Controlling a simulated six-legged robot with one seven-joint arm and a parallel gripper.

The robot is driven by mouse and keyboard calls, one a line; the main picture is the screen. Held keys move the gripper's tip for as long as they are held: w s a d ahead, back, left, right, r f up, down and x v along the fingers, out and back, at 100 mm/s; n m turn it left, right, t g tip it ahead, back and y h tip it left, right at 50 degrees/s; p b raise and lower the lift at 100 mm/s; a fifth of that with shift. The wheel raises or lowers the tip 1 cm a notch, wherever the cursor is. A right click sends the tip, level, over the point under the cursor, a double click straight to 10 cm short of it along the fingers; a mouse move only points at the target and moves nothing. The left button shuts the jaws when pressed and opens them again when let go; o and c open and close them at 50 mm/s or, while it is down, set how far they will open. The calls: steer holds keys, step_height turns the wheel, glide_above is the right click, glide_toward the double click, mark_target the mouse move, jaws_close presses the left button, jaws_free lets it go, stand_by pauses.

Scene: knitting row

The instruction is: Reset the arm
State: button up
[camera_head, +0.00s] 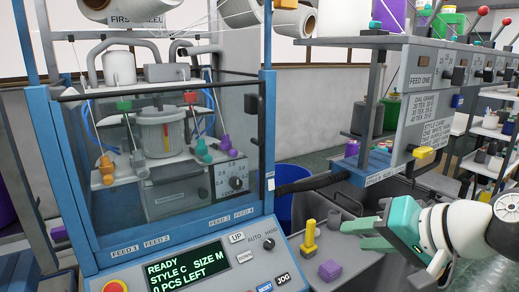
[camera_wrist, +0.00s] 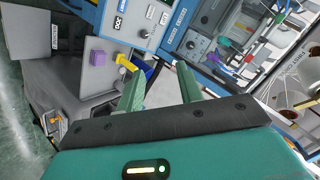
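My gripper (camera_head: 372,232) is at the lower right of the head view, at the end of my white arm, pointing left. Its green fingers also show in the wrist view (camera_wrist: 160,88), spread apart with nothing between them. It is to the right of a yellow upright piece (camera_head: 309,240) and a purple block (camera_head: 330,269), which sit on a grey surface beside the machine's control panel. The gripper appears apart from both. In the wrist view the purple block (camera_wrist: 98,58) and the yellow piece (camera_wrist: 125,63) lie beyond the left finger.
A blue bin (camera_head: 291,176) is behind the grey surface. A grey shelf unit (camera_head: 418,90) with control boxes and a yellow knob (camera_head: 424,153) stands at right.

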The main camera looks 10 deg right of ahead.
steer(key=s+a+f+n+g+h, duration=0.1)
steer(key=a+f+n+g+h, duration=0.1)
steer(key=a+f, duration=0.3)
steer(key=s+a+f+n+g+h, duration=0.1)
steer(key=a+f+n+g+h, duration=0.1)
steer(key=f, duration=0.9)
steer(key=a+n+h, duration=0.1)
steer(key=a+n, duration=0.1)
steer(key=shift+s+a+f, duration=0.15)
steer(key=shift+s+a, duration=0.05)
steer(key=shift+a, duration=0.15)
